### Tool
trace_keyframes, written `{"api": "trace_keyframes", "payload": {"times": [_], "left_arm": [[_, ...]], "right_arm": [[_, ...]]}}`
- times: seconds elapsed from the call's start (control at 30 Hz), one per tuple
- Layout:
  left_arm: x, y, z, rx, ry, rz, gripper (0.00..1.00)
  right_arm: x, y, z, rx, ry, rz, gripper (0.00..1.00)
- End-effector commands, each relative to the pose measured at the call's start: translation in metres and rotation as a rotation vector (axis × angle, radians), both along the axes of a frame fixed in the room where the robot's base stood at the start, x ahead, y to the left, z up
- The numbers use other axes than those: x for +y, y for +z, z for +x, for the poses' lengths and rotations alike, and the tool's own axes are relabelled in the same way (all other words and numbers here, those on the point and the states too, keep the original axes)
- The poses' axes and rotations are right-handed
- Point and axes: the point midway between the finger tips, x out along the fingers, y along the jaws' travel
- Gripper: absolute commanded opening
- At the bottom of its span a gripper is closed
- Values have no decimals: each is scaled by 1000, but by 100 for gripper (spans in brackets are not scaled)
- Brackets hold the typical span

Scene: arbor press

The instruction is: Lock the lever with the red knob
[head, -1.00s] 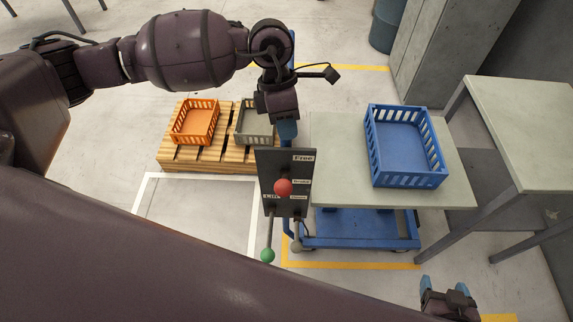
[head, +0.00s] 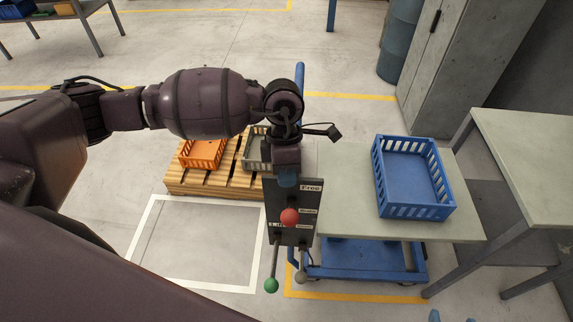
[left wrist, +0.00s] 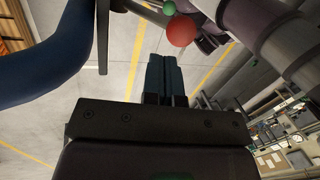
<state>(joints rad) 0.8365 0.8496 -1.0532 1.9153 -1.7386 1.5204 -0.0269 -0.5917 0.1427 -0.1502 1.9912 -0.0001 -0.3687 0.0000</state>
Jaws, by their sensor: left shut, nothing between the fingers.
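The red knob (head: 289,217) sits at the front of a dark upright panel (head: 284,240) with a "Free" label and other small labels. My left gripper (head: 287,178) is shut and empty at the panel's top edge, above the red knob in the head view. In the left wrist view its closed blue-grey fingers (left wrist: 166,78) point toward the red knob (left wrist: 181,31), with a gap between them. My right gripper (head: 452,317) shows only as blue fingertips, set apart, at the bottom edge. The red knob's lever is mostly hidden.
A green-knobbed lever (head: 271,284) and a grey-knobbed lever (head: 301,277) hang below the panel. A blue crate (head: 412,212) stands on a blue cart's pale top (head: 345,210). Orange (head: 203,153) and grey crates sit on a wooden pallet (head: 215,186). A table (head: 530,150) stands right.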

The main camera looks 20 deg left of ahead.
Motion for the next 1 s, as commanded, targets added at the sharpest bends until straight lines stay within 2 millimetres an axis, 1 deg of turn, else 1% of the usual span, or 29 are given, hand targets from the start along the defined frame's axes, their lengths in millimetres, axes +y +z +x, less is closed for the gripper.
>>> {"api": "trace_keyframes", "payload": {"times": [0.03, 0.2, 0.4, 0.63, 1.0], "left_arm": [[-2, -9, -3, 3, -1, -1, 0], [-5, -33, -9, 2, -1, -1, 0], [-8, -49, -13, 1, 0, -1, 0], [-8, -54, -14, -1, 0, 0, 0], [-8, -54, -12, -8, 0, 1, 0]], "right_arm": [[0, 1, 0, 0, 0, 0, 70], [0, 1, -1, 1, 0, 0, 70], [-1, -1, -5, 9, -4, 0, 70], [-2, -4, -10, 19, -6, 0, 70], [-1, -3, -5, 10, -3, -1, 70]]}}
